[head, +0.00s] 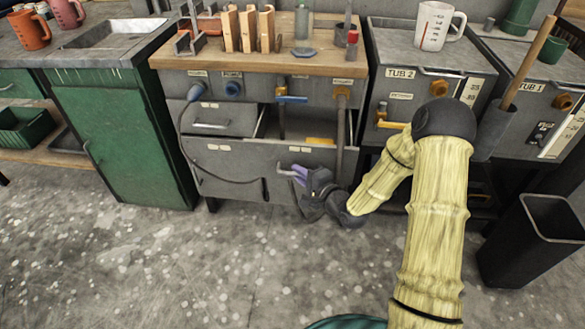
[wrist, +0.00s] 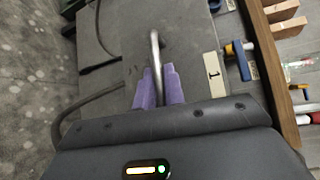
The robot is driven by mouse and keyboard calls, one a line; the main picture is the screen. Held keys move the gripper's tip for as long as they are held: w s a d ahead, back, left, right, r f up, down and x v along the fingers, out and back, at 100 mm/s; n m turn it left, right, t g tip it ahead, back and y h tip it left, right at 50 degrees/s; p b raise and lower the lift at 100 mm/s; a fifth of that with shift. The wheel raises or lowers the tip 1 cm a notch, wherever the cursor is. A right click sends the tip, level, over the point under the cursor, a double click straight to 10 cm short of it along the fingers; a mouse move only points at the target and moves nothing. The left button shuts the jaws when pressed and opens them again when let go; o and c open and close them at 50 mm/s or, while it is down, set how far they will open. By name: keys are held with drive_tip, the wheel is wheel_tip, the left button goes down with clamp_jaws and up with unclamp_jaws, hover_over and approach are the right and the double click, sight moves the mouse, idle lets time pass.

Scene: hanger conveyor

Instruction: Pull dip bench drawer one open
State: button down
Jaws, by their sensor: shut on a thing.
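The dip bench (head: 180,80) has a wooden top and grey drawer fronts. A grey drawer front (head: 235,165) faces my gripper (head: 300,180), and an open cavity shows above its top edge at right. In the wrist view a label reading 1 (wrist: 212,72) is on the grey front. My gripper, with purple fingers (wrist: 158,88), is shut on the bent metal handle (wrist: 155,48), one finger on each side of it.
Another drawer with a handle (head: 210,125) sits at upper left of the bench. A hose (head: 341,130) hangs at right, and a dark cable (head: 205,165) loops across the fronts. A black bin (head: 535,240) stands at right. The floor in front is clear.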

drive_tip(key=shift+s, duration=0.2)
drive_tip(key=c, duration=1.5)
unclamp_jaws()
drive_tip(key=shift+w, duration=0.15)
drive_tip(key=p+v, duration=0.5)
drive_tip(key=v, duration=1.2)
drive_tip(key=shift+s+p, duration=0.2)
drive_tip(key=shift+p, duration=0.2)
drive_tip(key=shift+d, duration=0.15)
